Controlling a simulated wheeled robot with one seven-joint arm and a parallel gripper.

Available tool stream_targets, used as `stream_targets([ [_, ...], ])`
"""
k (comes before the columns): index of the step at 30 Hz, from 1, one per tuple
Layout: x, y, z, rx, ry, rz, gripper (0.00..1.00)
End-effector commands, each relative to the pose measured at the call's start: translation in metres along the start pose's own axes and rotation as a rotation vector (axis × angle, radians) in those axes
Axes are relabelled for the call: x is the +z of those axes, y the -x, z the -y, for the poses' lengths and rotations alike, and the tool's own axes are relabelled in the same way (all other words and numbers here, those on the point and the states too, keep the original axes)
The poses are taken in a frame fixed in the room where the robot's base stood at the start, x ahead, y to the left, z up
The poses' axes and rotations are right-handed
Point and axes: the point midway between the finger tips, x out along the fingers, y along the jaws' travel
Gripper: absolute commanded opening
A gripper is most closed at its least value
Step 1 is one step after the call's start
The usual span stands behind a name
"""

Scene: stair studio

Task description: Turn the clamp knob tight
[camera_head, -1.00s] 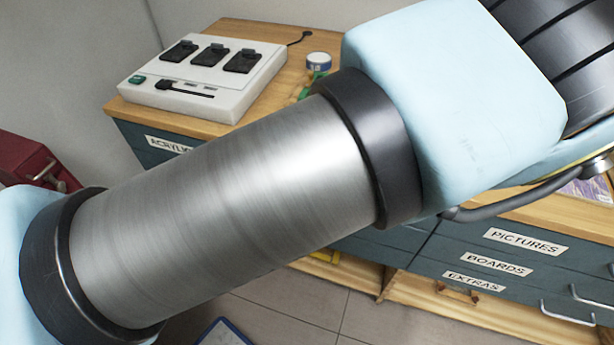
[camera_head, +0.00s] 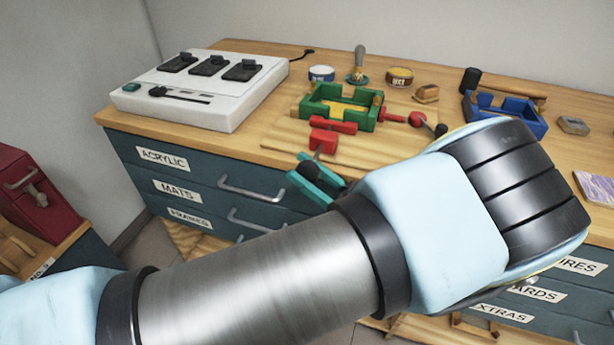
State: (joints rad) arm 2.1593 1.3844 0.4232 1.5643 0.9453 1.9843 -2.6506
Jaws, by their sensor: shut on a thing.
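A green clamp frame (camera_head: 342,106) with red parts lies on a wooden board on the bench, in the upper middle of the head view. A red block (camera_head: 323,140) sits at its front. A red knob-like part (camera_head: 417,118) on a short rod sticks out of its right side, with a dark round end beside it. I cannot tell which red part is the clamp knob.
A white console (camera_head: 200,92) with dark switches stands at the back left. Tins, a brush, a mallet (camera_head: 500,84) and a blue frame (camera_head: 505,108) lie behind and right. A red box (camera_head: 35,190) stands left.

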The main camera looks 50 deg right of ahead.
Motion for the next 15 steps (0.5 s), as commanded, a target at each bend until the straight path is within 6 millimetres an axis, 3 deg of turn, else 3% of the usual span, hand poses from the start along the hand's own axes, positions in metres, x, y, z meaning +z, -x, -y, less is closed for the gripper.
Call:
stream_targets([
  [15,0.0012,0.0025,0.0047,-0.004,-0.010,-0.051,0.00],
])
